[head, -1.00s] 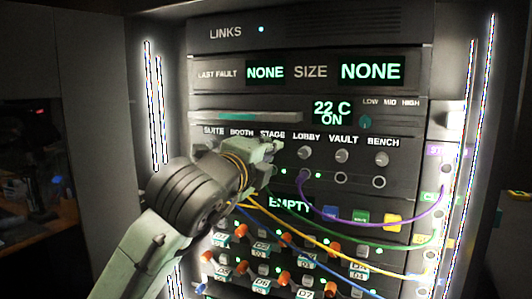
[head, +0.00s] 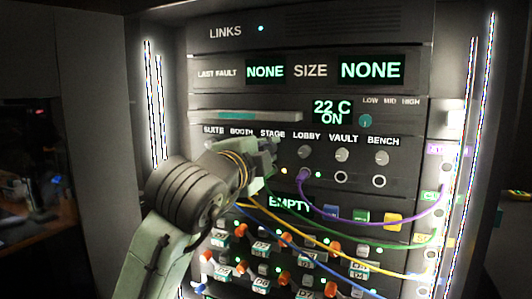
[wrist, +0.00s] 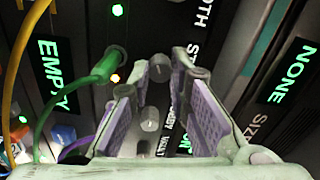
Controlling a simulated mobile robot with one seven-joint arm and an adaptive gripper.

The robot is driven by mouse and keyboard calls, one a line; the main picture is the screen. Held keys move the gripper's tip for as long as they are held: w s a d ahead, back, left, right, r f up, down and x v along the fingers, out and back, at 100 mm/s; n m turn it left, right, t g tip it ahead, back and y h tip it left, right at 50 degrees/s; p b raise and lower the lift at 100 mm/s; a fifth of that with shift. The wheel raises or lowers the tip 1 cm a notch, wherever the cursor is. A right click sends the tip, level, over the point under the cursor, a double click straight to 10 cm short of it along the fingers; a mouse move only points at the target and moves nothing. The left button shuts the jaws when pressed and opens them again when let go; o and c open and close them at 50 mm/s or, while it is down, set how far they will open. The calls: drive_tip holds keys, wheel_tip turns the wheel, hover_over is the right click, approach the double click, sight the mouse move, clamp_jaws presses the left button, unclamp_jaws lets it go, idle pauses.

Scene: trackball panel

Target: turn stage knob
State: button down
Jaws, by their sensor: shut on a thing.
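The stage knob (wrist: 160,68) is a small grey round knob below the STAGE label (head: 272,133) on the black panel. In the wrist view it sits between the tips of my gripper (wrist: 161,72), which is shut on it. In the head view my gripper (head: 264,158) covers the knob, so its pointer direction cannot be read there. A green cable's plug (wrist: 108,64) sits in a jack beside the knob, with an amber light (wrist: 115,78) near it.
The lobby knob (head: 304,152), vault knob (head: 342,155) and bench knob (head: 380,157) stand in a row to the right. A purple cable (head: 345,218) and a yellow cable (head: 345,262) hang below. Orange-tipped switches fill the lower panel.

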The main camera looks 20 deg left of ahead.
drive_tip(key=n, duration=0.6)
drive_tip(key=n+p, duration=0.1)
drive_tip(key=n, duration=0.5)
drive_tip(key=shift+n+p, duration=0.4)
idle(0.3)
drive_tip(key=c, duration=1.8)
unclamp_jaws()
drive_tip(key=s, duration=1.2)
drive_tip(key=shift+a, duration=0.25)
